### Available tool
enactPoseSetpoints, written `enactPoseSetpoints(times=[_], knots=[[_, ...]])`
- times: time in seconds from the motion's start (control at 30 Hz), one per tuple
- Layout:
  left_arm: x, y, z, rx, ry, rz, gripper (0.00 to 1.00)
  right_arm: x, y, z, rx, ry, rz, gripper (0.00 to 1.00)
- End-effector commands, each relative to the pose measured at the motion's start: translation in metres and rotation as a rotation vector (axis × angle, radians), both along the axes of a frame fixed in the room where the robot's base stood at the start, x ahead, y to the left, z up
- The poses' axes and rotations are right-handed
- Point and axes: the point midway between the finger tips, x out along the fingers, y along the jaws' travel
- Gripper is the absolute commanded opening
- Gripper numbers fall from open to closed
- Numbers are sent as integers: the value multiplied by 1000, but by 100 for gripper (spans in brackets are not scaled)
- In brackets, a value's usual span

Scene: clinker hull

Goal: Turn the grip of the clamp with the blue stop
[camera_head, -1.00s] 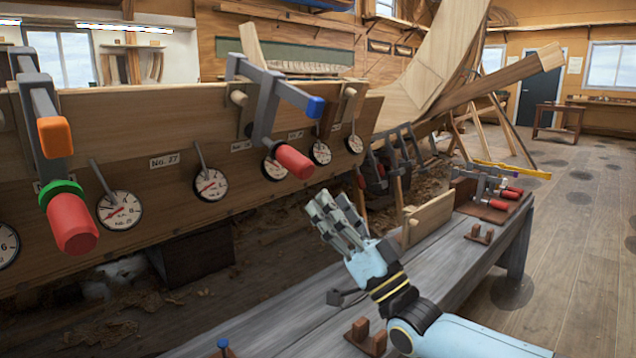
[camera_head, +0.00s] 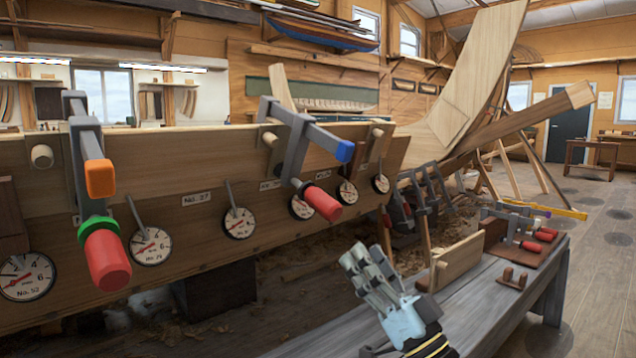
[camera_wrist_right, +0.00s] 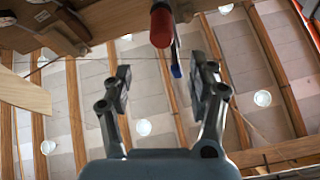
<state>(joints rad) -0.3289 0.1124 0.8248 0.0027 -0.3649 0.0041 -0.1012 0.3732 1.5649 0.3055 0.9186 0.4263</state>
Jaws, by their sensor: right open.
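The clamp with the blue stop (camera_head: 344,151) hangs on the upper plank edge in the middle of the head view. Its red grip (camera_head: 321,203) points down and to the right. My right gripper (camera_head: 364,262) is below and a little right of that grip, apart from it, with its fingers pointing up. In the right wrist view the gripper (camera_wrist_right: 162,82) is open and empty. The red grip (camera_wrist_right: 161,27) shows beyond the fingertips, between their lines, with the blue stop (camera_wrist_right: 176,71) just below it in the picture. My left gripper is not in view.
Another clamp with an orange stop (camera_head: 99,178), a green collar and a red grip (camera_head: 107,260) hangs at the left. Dial gauges (camera_head: 239,223) line the plank. A grey bench (camera_head: 400,312) with more clamps (camera_head: 522,224) stands below right. Space around the near red grip looks free.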

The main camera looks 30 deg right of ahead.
Motion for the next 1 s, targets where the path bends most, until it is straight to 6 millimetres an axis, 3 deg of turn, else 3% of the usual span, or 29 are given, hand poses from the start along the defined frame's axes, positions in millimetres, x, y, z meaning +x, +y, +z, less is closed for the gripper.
enactPoseSetpoints(times=[0.43,0.6,0.77,1.0], knots=[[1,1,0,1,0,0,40,0,0,0,-2,2,-2,59],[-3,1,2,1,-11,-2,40,15,4,-15,-66,119,-22,59],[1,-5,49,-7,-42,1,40,22,5,7,-225,322,-45,59],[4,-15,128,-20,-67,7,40,0,-6,43,-417,557,-67,59]])
